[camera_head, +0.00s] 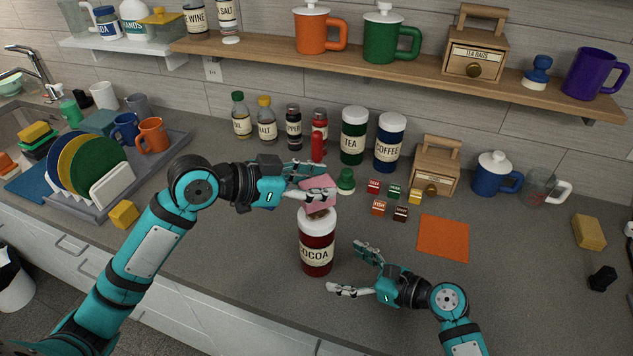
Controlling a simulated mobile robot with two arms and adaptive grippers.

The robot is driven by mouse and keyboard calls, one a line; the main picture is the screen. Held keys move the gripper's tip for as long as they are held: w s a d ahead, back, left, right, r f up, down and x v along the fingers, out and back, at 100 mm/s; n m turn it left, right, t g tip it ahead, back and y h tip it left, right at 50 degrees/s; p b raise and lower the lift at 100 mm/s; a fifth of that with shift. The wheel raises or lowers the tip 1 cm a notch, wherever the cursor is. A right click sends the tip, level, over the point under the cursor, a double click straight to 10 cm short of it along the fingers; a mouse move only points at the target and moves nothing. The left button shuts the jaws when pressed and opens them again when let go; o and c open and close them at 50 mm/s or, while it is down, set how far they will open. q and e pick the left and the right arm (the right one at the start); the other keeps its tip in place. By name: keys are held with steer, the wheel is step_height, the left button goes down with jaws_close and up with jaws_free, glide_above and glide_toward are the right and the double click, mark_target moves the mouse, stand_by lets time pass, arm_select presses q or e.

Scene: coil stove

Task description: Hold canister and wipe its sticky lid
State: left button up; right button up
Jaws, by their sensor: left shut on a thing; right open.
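The cocoa canister (317,250) is dark red with a white lid (306,222) and stands upright on the counter. A brown smear (318,212) shows on top of the lid. My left gripper (327,182) is shut on a pink sponge or cloth (318,186) just above the lid. I cannot tell whether the pink piece touches the lid; it hides the lid's far part. My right gripper (350,269) is open and empty to the right of the canister, fingers pointing towards it and apart from it.
Behind stand the tea canister (353,137), coffee canister (389,143) and several bottles. Small labelled cubes (378,208) and an orange cloth (443,237) lie to the right. A dish rack (175,150) stands left, near a yellow sponge (124,214).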

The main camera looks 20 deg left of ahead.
mark_target(331, 262)
steer(key=x, duration=0.7)
steer(key=shift+w+a+f, duration=0.1)
steer(key=shift+w+a, duration=0.05)
steer(key=shift+a, duration=0.15)
steer(key=c, duration=1.1)
stand_by(0.4)
